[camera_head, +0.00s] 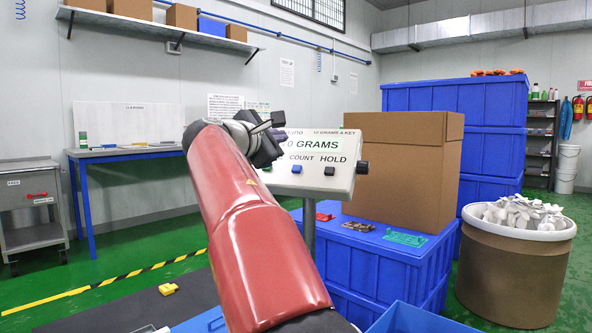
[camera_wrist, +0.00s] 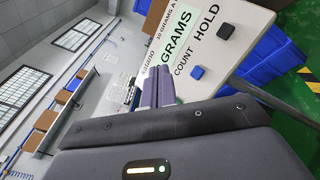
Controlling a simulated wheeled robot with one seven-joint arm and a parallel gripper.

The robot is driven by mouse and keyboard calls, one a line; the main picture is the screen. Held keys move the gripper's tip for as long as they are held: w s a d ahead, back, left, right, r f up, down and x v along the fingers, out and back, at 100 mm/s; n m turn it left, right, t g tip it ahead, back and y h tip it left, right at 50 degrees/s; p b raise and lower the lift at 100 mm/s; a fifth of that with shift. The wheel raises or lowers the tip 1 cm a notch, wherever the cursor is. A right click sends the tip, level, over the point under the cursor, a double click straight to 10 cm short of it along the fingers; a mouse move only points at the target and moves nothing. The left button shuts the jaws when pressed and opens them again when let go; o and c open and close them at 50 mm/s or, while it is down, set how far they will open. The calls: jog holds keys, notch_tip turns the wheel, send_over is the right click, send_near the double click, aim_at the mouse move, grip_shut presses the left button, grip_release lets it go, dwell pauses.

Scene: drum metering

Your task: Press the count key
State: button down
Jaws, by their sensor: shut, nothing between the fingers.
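The metering panel (camera_head: 345,150) stands tilted on a post, with a pale green display reading GRAMS. The blue key (camera_head: 297,169) sits under the word COUNT, and a dark key (camera_head: 329,171) sits under HOLD. In the wrist view the panel appears turned, with the blue key (camera_wrist: 197,72) and the dark key (camera_wrist: 228,31) both uncovered. My gripper (camera_head: 270,137) is in front of the panel's left part and hides some of it. Its closed, empty fingers (camera_wrist: 158,90) show in the wrist view to the left of the blue key. I see no contact with that key.
A black knob (camera_head: 363,166) sticks out at the panel's right edge. Behind it stand a large cardboard box (camera_head: 400,175) and stacked blue crates (camera_head: 455,97). A drum (camera_head: 512,270) of white parts is at right. A blue-legged bench (camera_head: 125,152) is at left.

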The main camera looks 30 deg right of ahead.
jog(key=shift+w+d+f+b, duration=0.35)
jog(key=shift+w+d+f, duration=0.35)
jog(key=shift+f, duration=0.3)
jog(key=shift+w+d+f+b, duration=0.4)
jog(key=shift+w+d+f, duration=0.15)
jog(key=shift+d+f, duration=0.35)
jog(key=shift+w+d+f+b, duration=0.35)
jog(key=shift+w+d+f, duration=0.3)
jog(key=shift+f, duration=0.4)
jog(key=shift+f, duration=0.1)
jog(key=shift+w+d+f, duration=0.15)
jog(key=shift+d+f, duration=0.05)
jog(key=shift+w+d+f, duration=0.2)
jog(key=shift+f, duration=0.05)
dwell(0.6)
dwell(0.3)
jog(key=shift+s+a+r, duration=0.35)
jog(key=shift+a+r, duration=0.1)
jog(key=shift+r, duration=0.1)
jog(key=s+a+r+p, duration=0.2)
jog(key=r, duration=0.1)
jog(key=shift+s+a+r, duration=0.15)
jog(key=shift+a+r, duration=0.1)
jog(key=shift+a, duration=0.1)
